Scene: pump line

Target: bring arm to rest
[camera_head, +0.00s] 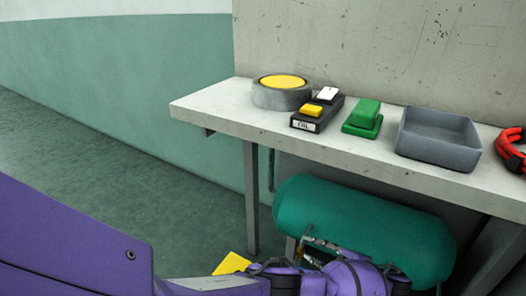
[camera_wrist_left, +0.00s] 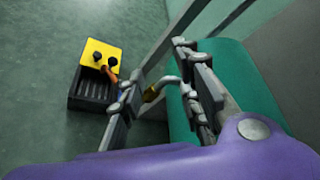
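My left gripper (camera_head: 315,247) is low in the head view, in front of the teal tank (camera_head: 350,222) under the bench. In the left wrist view, its two grey fingers (camera_wrist_left: 160,80) stand apart with a gap between them. A bent metal pipe with a brass end (camera_wrist_left: 154,93) shows in that gap; I cannot tell its distance from the fingers. Nothing is visibly gripped. My purple left arm comes in from the lower left. My right gripper is in neither view.
A yellow-topped black unit (camera_wrist_left: 92,90) stands on the floor. Floor at left is clear.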

